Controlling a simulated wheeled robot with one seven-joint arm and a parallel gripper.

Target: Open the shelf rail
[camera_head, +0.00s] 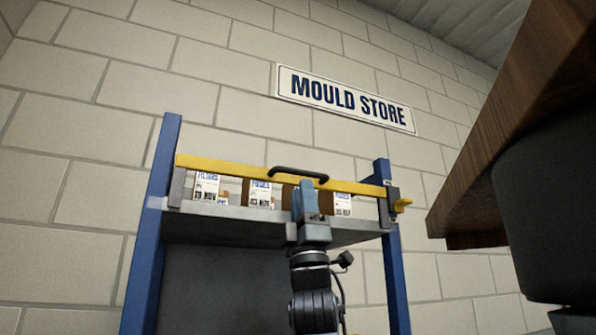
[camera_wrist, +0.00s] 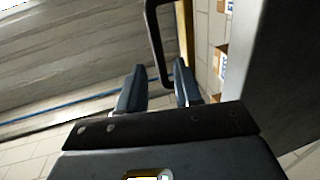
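The yellow shelf rail (camera_head: 225,164) runs across the front of the blue-framed shelf, between its two posts. Its black handle (camera_head: 298,172) sits near the middle of the rail. My gripper (camera_head: 309,184) is just below the right part of the handle. In the wrist view my gripper (camera_wrist: 158,82) has its two fingers apart, and the end of the handle (camera_wrist: 155,45) reaches toward the gap between them. I cannot tell whether they touch.
Several labelled boxes (camera_head: 261,193) stand on the shelf board (camera_head: 235,212) behind the rail. A brown wooden edge (camera_head: 500,140) juts in at the right. A MOULD STORE sign (camera_head: 345,98) hangs on the block wall above.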

